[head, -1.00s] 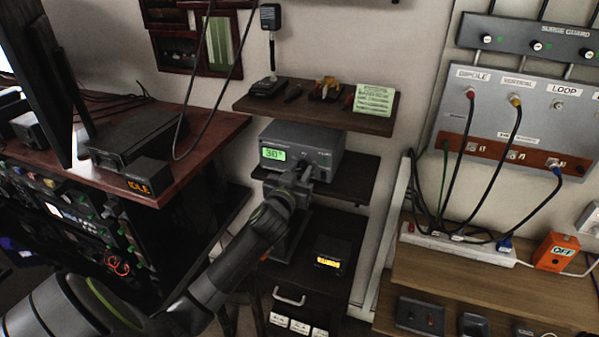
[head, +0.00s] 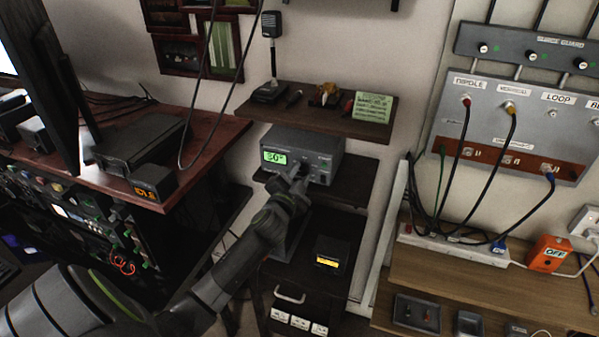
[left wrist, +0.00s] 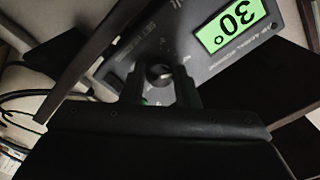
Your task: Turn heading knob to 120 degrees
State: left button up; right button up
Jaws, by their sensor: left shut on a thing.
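The grey controller box (head: 325,148) sits on a middle shelf; its green display (head: 275,157) reads 30°, and the same reading shows large in the left wrist view (left wrist: 230,25). My left gripper (head: 304,176) reaches up to the box's front face. Any pointer mark on the knob is too small to read. My right gripper is not in view.
A shelf (head: 310,117) with a microphone and a green note (head: 372,106) hangs above the box. A small box with a yellow display (head: 331,256) stands below. The desk (head: 215,131) is on the left; a cable panel (head: 520,125) is on the right.

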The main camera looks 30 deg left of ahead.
pick_arm(q)
jog(key=shift+m+p, duration=0.7)
jog(key=shift+m, duration=1.2)
jog(key=o, duration=1)
jog(key=shift+s, duration=0.1)
jog(key=shift+b+v, duration=1.45)
jog(key=shift+v, duration=7.15)
